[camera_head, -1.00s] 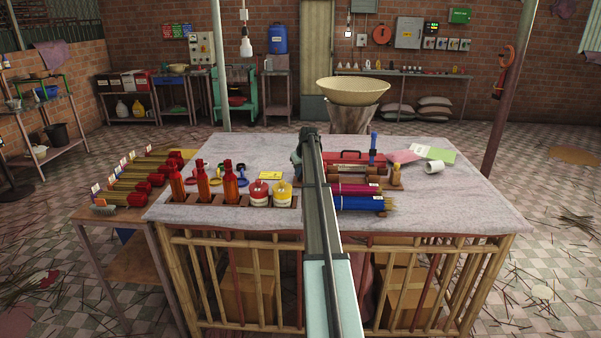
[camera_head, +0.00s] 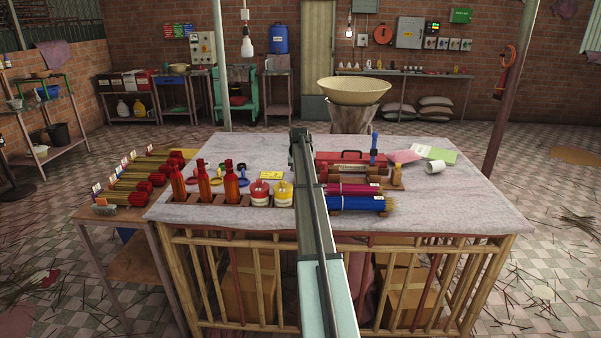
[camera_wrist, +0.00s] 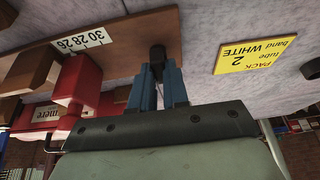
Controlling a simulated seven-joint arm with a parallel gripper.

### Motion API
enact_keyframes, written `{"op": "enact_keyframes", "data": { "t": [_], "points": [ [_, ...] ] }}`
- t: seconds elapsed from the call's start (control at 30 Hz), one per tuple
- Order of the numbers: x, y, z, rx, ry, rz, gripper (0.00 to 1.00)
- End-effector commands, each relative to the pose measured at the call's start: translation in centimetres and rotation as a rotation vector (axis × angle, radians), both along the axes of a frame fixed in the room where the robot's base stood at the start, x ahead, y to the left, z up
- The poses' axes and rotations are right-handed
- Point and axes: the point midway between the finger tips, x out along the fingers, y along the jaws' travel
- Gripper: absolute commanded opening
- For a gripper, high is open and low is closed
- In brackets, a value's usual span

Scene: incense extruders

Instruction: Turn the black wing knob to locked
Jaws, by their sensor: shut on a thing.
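In the wrist view, the black wing knob (camera_wrist: 157,52) shows as a small dark piece at the edge of a brown wooden board (camera_wrist: 110,38). The blue fingers of my gripper (camera_wrist: 158,78) are closed on it. Most of the knob is hidden between the fingertips, so I cannot tell its turn angle. A white scale strip (camera_wrist: 84,40) with numbers 30, 28, 26 lies on the board beside the knob. In the head view my arm hides the gripper and knob.
Red bottles (camera_head: 204,182) and round jars (camera_head: 260,193) stand at the table's left. Incense bundles (camera_head: 357,203) and a red case (camera_head: 352,156) lie right of my arm.

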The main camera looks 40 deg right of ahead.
Motion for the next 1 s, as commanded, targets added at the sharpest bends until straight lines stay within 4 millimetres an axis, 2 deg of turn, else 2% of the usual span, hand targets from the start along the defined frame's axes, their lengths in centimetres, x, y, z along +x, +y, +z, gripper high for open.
{"op": "enact_keyframes", "data": {
  "t": [0.3, 0.33, 0.6, 0.87, 1.0],
  "points": [
    [-0.2, 0.1, -0.1, 0.003, 0.004, -0.004, 0.0],
    [-0.2, 0.1, -0.1, 0.003, 0.004, -0.004, 0.17],
    [-0.1, 0.1, 0.0, 0.003, 0.002, -0.002, 0.4],
    [-0.1, 0.1, 0.1, 0.001, 0.0, -0.002, 0.4],
    [-0.4, 0.4, 1.2, 0.0, -0.002, -0.001, 0.4]
  ]
}}
